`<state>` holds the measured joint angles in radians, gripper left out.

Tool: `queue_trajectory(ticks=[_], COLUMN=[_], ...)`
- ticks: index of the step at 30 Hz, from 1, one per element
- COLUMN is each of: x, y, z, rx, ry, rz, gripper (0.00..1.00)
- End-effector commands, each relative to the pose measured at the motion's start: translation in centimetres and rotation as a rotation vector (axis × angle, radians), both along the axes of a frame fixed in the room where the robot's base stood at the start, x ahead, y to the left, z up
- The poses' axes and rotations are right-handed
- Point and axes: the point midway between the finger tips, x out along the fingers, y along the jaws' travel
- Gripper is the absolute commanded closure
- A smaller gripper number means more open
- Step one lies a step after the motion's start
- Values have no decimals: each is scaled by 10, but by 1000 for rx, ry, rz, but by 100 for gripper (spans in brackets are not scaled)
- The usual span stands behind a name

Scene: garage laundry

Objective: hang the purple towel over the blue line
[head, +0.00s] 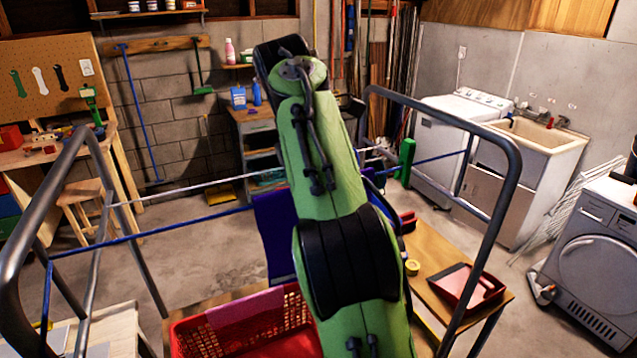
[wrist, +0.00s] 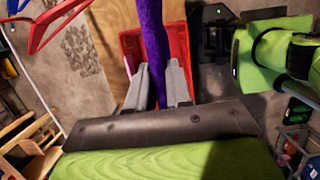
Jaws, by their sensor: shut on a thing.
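My gripper (wrist: 158,88) is shut on the purple towel (wrist: 152,40), which shows as a narrow strip between the fingers in the wrist view. In the head view my arm hides the gripper. The blue line (head: 150,234) runs across the metal rack, its middle hidden by my arm. A dark blue-violet cloth (head: 273,235) shows at the line beside my arm, with a bit more on the arm's other side. I cannot tell whether it is the held towel or whether it lies over the line.
A white line (head: 190,186) runs behind the blue one. The rack's metal frame (head: 512,180) stands close on both sides. A red basket (head: 190,337) with a magenta cloth (head: 245,308) is below. A wooden bench (head: 437,250) with a red dustpan (head: 468,288) is at right.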

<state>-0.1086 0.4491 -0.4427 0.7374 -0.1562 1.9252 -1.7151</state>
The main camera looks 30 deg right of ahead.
Motion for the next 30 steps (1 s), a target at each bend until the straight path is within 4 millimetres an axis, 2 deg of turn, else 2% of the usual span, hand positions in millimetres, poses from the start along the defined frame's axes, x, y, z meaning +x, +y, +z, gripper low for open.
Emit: queue_trajectory(ticks=[10,11,16,25,30], x=[0,0,0,0,0], y=[0,0,0,1,7], z=[-2,-2,-2,1,32], rx=[0,0,0,0,0], ry=[-1,-1,-1,-1,-3], rz=[0,0,0,0,0], gripper=[100,76,51,51,51])
